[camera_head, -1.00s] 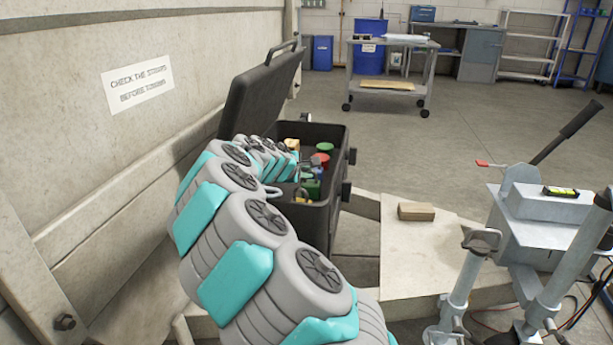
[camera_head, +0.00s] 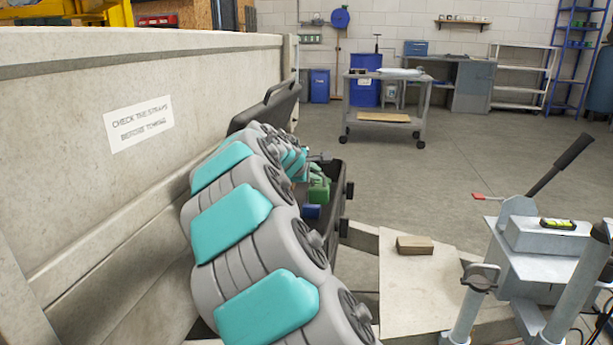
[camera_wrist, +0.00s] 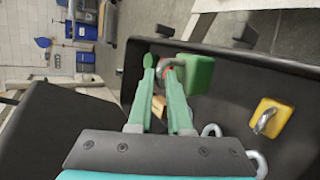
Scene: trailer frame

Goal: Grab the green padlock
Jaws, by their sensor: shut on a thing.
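The green padlock (camera_wrist: 200,76) shows in the wrist view with its body to the right of my fingertips and its grey shackle between them. My gripper (camera_wrist: 160,68) is shut on that shackle. In the head view the green padlock (camera_head: 318,190) shows at the black toolbox (camera_head: 337,195), just past the end of my arm. My arm hides much of the box and most of my gripper there. I cannot tell how far the padlock is above the box floor.
A yellow padlock (camera_wrist: 271,118) lies in the box in the wrist view. A blue item (camera_head: 312,211) shows in the head view. The box's raised lid (camera_head: 270,108) and the pale trailer wall (camera_head: 60,120) stand to the left. A wooden block (camera_head: 414,245) lies on the right.

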